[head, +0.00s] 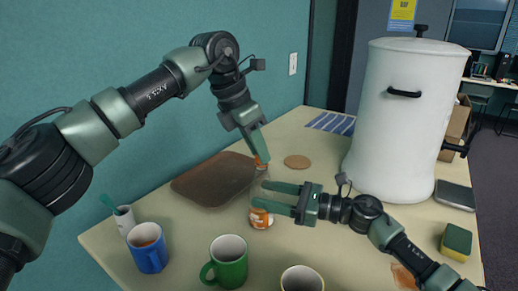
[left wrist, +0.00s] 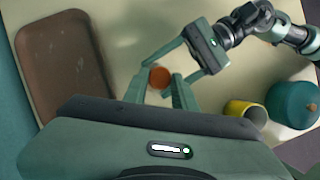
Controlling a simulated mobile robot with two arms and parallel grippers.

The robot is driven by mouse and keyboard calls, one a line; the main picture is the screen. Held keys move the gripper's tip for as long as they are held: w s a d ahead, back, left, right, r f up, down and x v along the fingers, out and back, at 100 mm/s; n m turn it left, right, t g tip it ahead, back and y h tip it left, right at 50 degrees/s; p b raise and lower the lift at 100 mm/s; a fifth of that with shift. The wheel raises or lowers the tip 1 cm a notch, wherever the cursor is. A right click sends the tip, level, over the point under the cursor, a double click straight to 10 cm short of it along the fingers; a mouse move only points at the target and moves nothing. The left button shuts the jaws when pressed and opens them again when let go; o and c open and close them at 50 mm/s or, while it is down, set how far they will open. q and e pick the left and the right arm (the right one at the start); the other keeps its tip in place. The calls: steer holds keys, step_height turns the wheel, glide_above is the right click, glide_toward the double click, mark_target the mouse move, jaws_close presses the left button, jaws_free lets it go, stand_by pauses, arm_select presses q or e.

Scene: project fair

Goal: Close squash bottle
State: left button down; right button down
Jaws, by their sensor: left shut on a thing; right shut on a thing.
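The squash bottle (head: 261,217) stands upright on the table, with an orange and white label low on its body. My right gripper (head: 268,194) is shut around the bottle from the right, its two fingers level. An orange cap (head: 261,163) is directly above the bottle in the head view. My left gripper (head: 262,153) points down and is shut on the cap. In the left wrist view the cap (left wrist: 159,77) shows as an orange disc between my left fingertips (left wrist: 158,82). I cannot tell whether the cap touches the bottle's neck.
A brown tray (head: 205,186) lies behind the bottle to the left. A blue mug (head: 150,258), a green mug (head: 231,270) and a yellow mug (head: 302,280) stand in front. A round coaster (head: 297,162) lies behind, and a large white urn (head: 395,120) stands at the right. A sponge (head: 457,242) lies at the right edge.

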arm_select(q)
steer(key=m, duration=0.2)
steer(key=m+g, duration=0.1)
steer(key=m, duration=0.1)
steer(key=m+g, duration=0.1)
steer(key=shift+w+m+h, duration=0.3)
steer(key=shift+w+m, duration=0.1)
steer(key=shift+m+g, duration=0.4)
steer(key=shift+m, duration=0.6)
steer(key=shift+a, duration=0.1)
steer(key=c, duration=0.6)
jaws_free()
steer(key=shift+s, duration=0.1)
